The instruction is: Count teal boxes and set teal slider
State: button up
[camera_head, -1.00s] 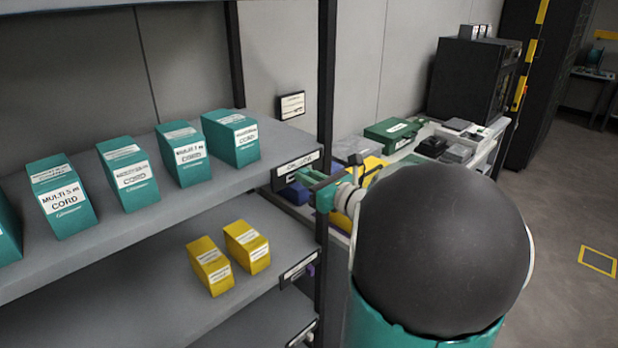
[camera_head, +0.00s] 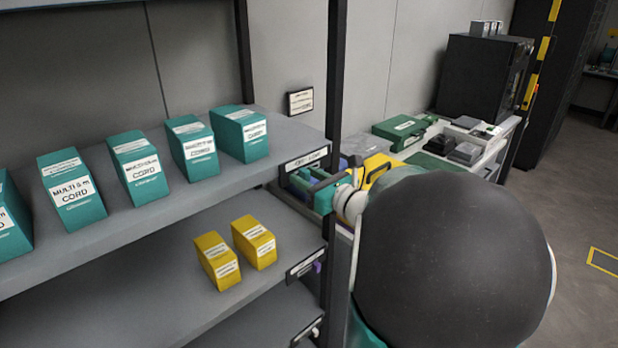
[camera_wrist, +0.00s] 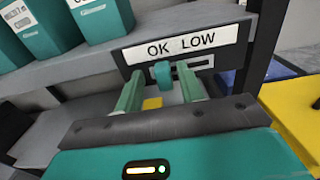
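Several teal boxes (camera_head: 138,167) labelled "MULTI 5 m CORD" stand in a row on the upper shelf (camera_head: 160,215); the leftmost is cut off by the picture edge. A dark panel with an "OK LOW" label (camera_wrist: 181,45) is on the shelf's front edge. The teal slider (camera_wrist: 162,73) sits in the panel's slot, below the gap between "OK" and "LOW". My gripper (camera_wrist: 160,88) is open in the wrist view, with one green finger on each side of the slider and gaps between. In the head view my gripper (camera_head: 312,183) is at the shelf's right end, partly hidden by my arm.
Two yellow boxes (camera_head: 236,252) stand on the lower shelf. A black shelf post (camera_head: 333,90) rises close to my gripper. Behind it, a bench holds a green case (camera_head: 400,130), grey items and a black cabinet (camera_head: 480,75). Open floor lies at the right.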

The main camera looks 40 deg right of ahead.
jog(key=s, duration=1.3)
jog(key=shift+s+d, duration=0.2)
jog(key=shift+s, duration=0.2)
